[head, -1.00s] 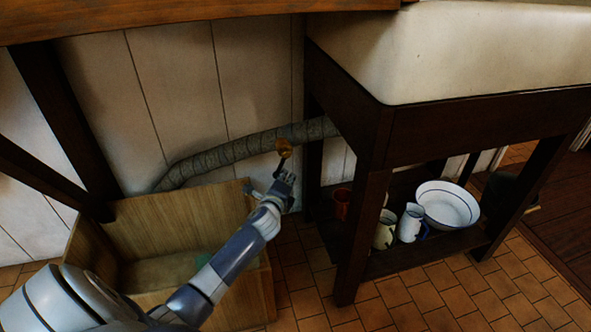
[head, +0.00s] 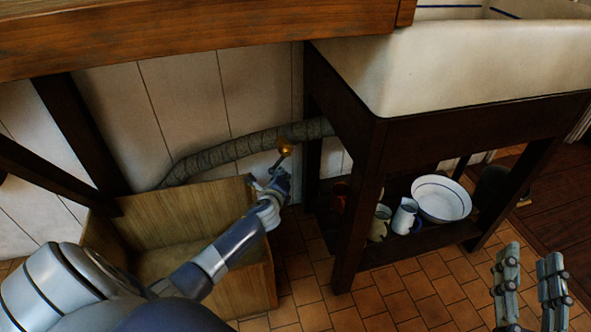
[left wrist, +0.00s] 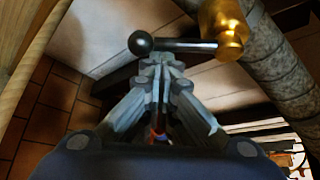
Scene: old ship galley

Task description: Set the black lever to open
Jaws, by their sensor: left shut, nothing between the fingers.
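The black lever (left wrist: 180,45) has a ball end and comes out of a brass valve body (left wrist: 226,28) in the left wrist view. There it lies crosswise just beyond my left fingertips (left wrist: 163,62); whether they touch it, I cannot tell. In the head view the lever (head: 278,163) slants down from the brass body (head: 285,146) on the pipe toward my left gripper (head: 275,180). The left gripper is shut with nothing in it. My right gripper (head: 528,285) is at the lower right, fingers apart and empty, far from the lever.
A grey wrapped pipe (head: 230,152) runs along the white plank wall. A wooden crate (head: 183,212) stands below it, beside my left arm. To the right is a dark sink stand (head: 365,200) with a white basin (head: 442,198) and jugs on its shelf. Tiled floor lies in front.

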